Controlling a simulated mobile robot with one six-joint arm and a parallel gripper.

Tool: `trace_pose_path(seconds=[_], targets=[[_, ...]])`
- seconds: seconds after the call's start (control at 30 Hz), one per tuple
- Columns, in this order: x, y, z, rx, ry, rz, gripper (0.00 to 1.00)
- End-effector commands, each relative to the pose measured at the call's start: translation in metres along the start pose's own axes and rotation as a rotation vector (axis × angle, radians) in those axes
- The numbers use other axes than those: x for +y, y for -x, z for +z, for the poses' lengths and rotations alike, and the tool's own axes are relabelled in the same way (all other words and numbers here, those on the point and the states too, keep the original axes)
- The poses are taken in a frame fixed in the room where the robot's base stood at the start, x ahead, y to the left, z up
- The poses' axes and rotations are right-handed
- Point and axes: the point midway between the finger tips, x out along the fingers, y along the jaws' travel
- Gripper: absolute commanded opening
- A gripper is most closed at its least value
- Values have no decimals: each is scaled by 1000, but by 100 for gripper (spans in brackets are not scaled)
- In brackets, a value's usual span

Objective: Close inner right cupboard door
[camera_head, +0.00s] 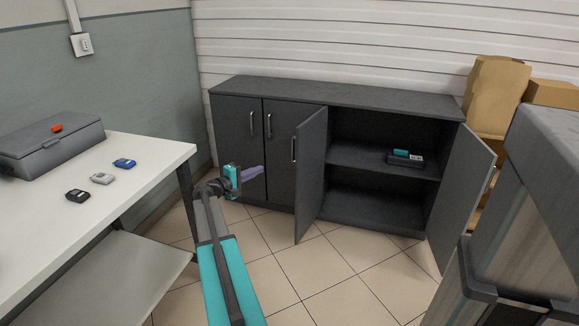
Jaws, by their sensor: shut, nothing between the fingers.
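The dark grey cupboard (340,94) stands against the back wall. Its inner right door (311,178) is swung open and sticks out toward me from the middle of the cupboard, with its handle (293,150) at the free edge on its left side. The outer right door (461,196) is also open, at the far right. The two left doors (236,145) are closed. My gripper (260,172) is shut and empty. In the picture it is left of the inner right door, in front of the closed doors, apparently apart from the open door.
The open compartment has a shelf (365,160) bearing a small teal and dark item (404,157). A white table (145,152) with a grey case (55,143) and small devices is at left. Cardboard boxes (495,95) and a grey unit (535,190) stand at right. The tiled floor before the cupboard is clear.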

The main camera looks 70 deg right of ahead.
Motion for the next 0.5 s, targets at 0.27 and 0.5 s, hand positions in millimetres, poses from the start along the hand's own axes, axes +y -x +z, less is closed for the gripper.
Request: trace_pose_path(seconds=[0.27,0.5], targets=[[30,-34,8,-23,-1,89,0],[32,-34,8,-24,-1,90,0]])
